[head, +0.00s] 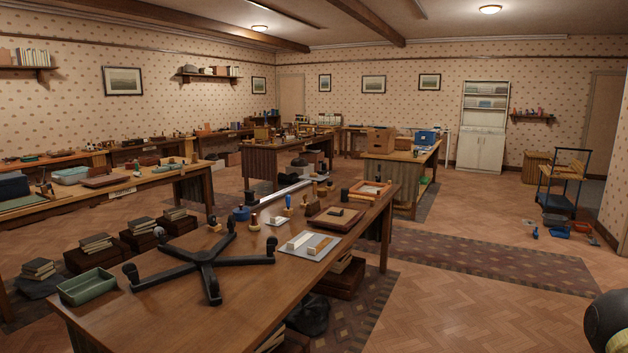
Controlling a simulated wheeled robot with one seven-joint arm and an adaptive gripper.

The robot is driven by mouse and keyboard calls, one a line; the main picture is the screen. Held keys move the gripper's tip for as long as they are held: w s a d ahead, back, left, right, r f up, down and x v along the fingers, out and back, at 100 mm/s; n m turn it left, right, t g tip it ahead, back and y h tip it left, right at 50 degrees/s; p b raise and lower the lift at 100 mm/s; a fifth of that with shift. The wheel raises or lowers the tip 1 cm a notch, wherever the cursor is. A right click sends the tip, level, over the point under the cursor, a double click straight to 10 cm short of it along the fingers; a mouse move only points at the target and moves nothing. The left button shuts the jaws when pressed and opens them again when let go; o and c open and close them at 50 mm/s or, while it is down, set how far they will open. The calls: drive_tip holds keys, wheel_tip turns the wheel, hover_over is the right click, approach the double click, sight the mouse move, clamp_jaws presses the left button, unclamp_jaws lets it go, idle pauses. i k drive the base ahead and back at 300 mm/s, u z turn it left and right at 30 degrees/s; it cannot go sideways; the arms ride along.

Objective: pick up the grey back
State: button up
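I cannot single out a thing that is plainly a grey back. On the near wooden table (150,317) lies a flat light grey board (291,252) with small pale and brown blocks on it. A black five-armed chair base (205,258) with castors lies beside it, to the left. A long pale grey strip (285,191) lies along the table's far edge. My gripper's fingers are not in view. A dark rounded part at the lower right edge may be my arm, and it is well apart from the table.
A green tray (87,287) sits at the table's left end. A wooden tray (336,219), stamps and a blue round thing (241,212) stand farther back. Stacked books and dark boxes lie on the floor beyond. A cart (562,190) stands at right. The parquet at right is mostly clear.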

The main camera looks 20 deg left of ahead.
sight(311, 175)
drive_tip(key=u, duration=2.75)
drive_tip(key=i, duration=5.7)
drive_tip(key=z, duration=1.95)
